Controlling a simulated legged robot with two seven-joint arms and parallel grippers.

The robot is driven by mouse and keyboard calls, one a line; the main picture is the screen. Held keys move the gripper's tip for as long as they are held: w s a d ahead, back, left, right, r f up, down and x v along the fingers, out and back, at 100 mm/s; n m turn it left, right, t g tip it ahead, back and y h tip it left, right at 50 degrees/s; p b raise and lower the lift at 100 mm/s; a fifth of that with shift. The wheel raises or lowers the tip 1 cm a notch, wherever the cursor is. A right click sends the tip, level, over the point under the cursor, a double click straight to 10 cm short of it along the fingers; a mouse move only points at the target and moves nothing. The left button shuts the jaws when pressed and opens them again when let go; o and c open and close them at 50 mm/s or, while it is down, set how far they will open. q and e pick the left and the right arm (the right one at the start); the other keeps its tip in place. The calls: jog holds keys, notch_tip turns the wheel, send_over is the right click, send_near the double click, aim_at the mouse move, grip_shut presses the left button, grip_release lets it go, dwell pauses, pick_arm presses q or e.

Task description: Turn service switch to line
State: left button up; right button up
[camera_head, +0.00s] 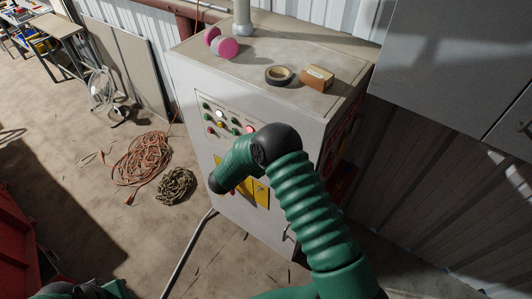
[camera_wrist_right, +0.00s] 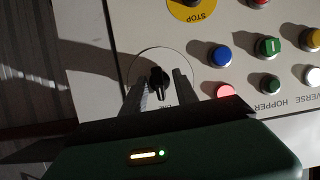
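The service switch is a black rotary knob (camera_wrist_right: 159,80) on a round pale plate, seen in the right wrist view. Lettering that looks like "LINE" is partly visible below it. The fingers of my right gripper (camera_wrist_right: 161,88) stand on either side of the knob, open, with a gap at least on the right. Whether the left finger touches it I cannot tell. In the head view, my right arm reaches the front of the grey control cabinet (camera_head: 185,85) and hides the switch and the gripper. My left gripper is not visible.
Near the switch are a blue button (camera_wrist_right: 220,56), a lit pink button (camera_wrist_right: 226,91) and a yellow stop plate (camera_wrist_right: 193,8). Black tape (camera_head: 279,75), a small brown box (camera_head: 316,78) and pink rolls (camera_head: 224,46) sit on the cabinet. An orange cable coil (camera_head: 143,158) lies on the floor.

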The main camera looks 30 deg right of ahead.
jog(key=b+v, duration=0.5)
jog(key=v, duration=1.2)
jog(key=shift+b, duration=0.4)
jog(key=shift+d+f, duration=0.1)
jog(key=shift+f, duration=0.1)
